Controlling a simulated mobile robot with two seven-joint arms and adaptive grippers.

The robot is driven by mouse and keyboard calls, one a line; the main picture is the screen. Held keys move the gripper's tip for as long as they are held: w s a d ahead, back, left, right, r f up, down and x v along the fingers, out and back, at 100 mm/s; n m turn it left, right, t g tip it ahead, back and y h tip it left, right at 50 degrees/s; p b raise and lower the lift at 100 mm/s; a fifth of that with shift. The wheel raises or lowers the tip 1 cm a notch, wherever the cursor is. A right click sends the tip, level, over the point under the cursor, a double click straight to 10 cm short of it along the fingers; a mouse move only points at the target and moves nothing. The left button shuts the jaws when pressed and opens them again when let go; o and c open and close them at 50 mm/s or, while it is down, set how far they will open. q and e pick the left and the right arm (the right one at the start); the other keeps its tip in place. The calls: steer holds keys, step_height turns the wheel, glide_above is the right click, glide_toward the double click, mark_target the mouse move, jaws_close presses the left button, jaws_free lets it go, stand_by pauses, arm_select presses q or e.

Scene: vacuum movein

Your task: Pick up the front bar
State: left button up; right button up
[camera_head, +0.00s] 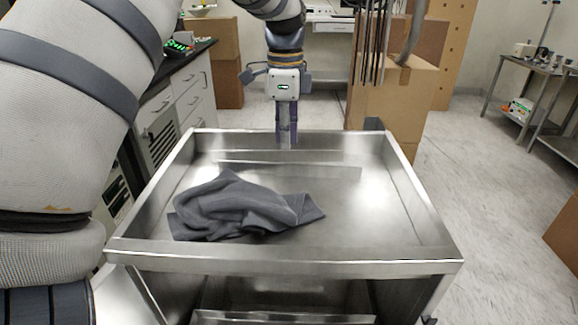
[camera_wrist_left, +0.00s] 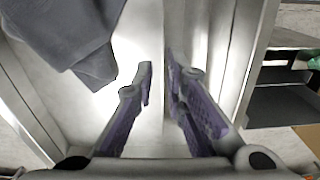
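A steel cart (camera_head: 285,262) with a raised rim stands before me, and its bright metal also fills much of the left wrist view (camera_wrist_left: 222,60). No separate bar stands out clearly; I cannot tell which part is the front bar. My left gripper (camera_head: 286,142) points down at the far rim of the cart, near its middle. In the left wrist view, its two fingers (camera_wrist_left: 160,80) are apart with a narrow gap, over bare metal near a long straight edge. Nothing shows held between them; contact with the metal cannot be told. My right gripper is not in view.
A crumpled grey cloth (camera_head: 240,208) lies in the cart tray, and also shows in the left wrist view (camera_wrist_left: 70,40). Cardboard boxes (camera_head: 395,105) stand behind the cart at the right. A drawer cabinet (camera_head: 172,120) stands at the left.

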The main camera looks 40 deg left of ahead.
mark_target(289, 165)
arm_select(q)
steer(key=f, duration=0.7)
steer(key=shift+w+d+f, duration=0.1)
steer(key=shift+w+f, duration=0.25)
steer(key=shift+f, duration=0.05)
jaws_close()
steer(key=shift+r, duration=0.15)
